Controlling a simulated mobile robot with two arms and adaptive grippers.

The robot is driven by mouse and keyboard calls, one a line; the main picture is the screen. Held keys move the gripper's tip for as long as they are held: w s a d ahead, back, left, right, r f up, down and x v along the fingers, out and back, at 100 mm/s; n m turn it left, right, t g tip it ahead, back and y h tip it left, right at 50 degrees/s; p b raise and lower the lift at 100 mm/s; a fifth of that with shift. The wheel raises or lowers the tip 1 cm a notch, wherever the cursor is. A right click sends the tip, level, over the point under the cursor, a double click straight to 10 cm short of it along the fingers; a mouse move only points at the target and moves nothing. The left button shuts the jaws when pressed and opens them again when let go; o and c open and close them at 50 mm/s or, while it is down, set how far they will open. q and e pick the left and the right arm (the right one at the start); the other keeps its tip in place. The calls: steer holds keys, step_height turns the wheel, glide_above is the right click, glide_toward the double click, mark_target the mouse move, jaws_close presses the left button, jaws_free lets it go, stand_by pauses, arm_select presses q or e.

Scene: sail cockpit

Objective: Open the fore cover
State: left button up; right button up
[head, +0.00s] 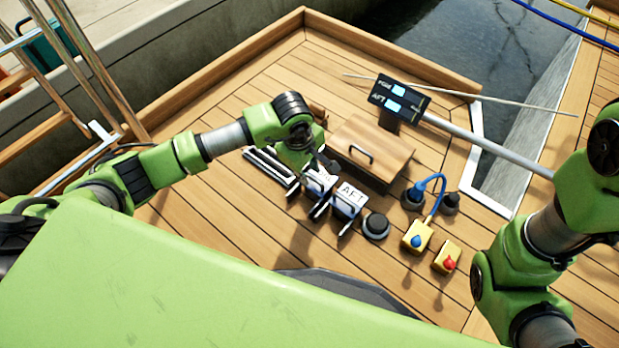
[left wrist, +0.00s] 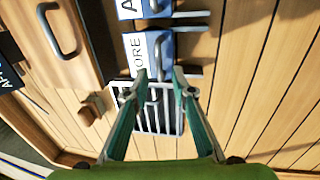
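The fore cover (left wrist: 147,52) is a small box with a white top lettered "ORE" in the left wrist view, with blue on its side and a dark bar along its near edge. In the head view it (head: 318,180) is partly hidden behind my left gripper. The aft cover (head: 350,199), lettered AFT, sits beside it and looks closed; the fore cover also looks closed. My left gripper (left wrist: 160,76) is open and empty, its fingertips at the fore cover's near edge; I cannot tell whether they touch. My right gripper is out of view; only its arm shows at the right.
A wooden hatch (head: 372,148) with a dark handle stands just behind the covers. A slatted vent (left wrist: 158,110) lies under the left fingers. A round black knob (head: 376,226), a yellow blue-button box (head: 416,236) and a yellow red-button box (head: 447,257) stand right. A FORE/AFT display (head: 397,98) stands behind.

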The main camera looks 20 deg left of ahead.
arm_select(q)
steer(key=shift+w+d+f, duration=0.1)
steer(key=shift+w+f, duration=0.05)
steer(key=shift+f, duration=0.45)
jaws_close()
steer(key=shift+s+a+r, duration=0.15)
steer(key=shift+s+a, duration=0.1)
steer(key=shift+s, duration=0.15)
steer(key=s+a+p, duration=0.2)
steer(key=s+p, duration=0.2)
steer(key=s, duration=0.2)
steer(key=shift+s, duration=0.15)
steer(key=shift+a, duration=0.1)
jaws_free()
